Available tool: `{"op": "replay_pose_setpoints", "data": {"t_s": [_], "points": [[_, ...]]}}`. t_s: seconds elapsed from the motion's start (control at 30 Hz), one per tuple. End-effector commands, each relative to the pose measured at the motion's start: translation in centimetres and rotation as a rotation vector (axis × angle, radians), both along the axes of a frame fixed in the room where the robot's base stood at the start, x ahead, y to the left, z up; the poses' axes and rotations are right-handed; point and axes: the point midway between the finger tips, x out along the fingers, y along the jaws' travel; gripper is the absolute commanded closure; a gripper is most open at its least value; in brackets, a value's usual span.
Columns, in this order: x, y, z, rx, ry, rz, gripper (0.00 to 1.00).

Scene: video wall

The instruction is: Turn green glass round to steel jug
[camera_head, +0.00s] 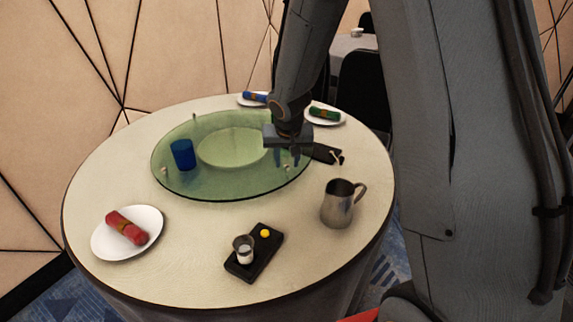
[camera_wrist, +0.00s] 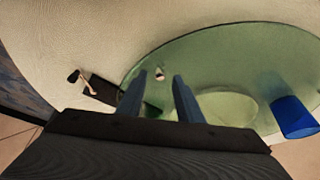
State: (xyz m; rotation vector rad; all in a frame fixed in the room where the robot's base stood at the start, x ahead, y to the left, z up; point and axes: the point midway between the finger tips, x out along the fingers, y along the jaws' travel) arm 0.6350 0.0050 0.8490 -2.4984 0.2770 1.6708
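The green glass (camera_head: 225,188) is a round, see-through turntable disc on the table, with a paler oval middle. It also shows in the wrist view (camera_wrist: 220,55). A dark blue cup (camera_head: 182,154) stands on its left part, and shows in the wrist view (camera_wrist: 294,117). Small pale knobs sit near its rim, one at the left (camera_head: 163,170). My gripper (camera_head: 286,160) is over the disc's right side, pointing down, fingers apart. In the wrist view a knob (camera_wrist: 160,75) shows between the fingertips; I cannot tell if they touch it. The steel jug (camera_head: 340,205) stands on the table, front right of the disc.
A white plate (camera_head: 150,224) with a red roll is front left. A black tray (camera_head: 249,268) with a small metal cup and yellow ball is in front. A black item (camera_head: 324,152) lies beside the disc's right rim. Plates with blue and green rolls are behind.

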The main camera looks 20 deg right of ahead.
Motion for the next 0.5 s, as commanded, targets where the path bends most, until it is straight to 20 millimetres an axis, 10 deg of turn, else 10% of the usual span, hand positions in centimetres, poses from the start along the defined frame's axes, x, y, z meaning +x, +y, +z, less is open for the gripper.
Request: {"op": "replay_pose_setpoints", "data": {"t_s": [0.5], "points": [[0.8, -0.2, -2.0, 0.000, 0.000, 0.000, 0.67]]}}
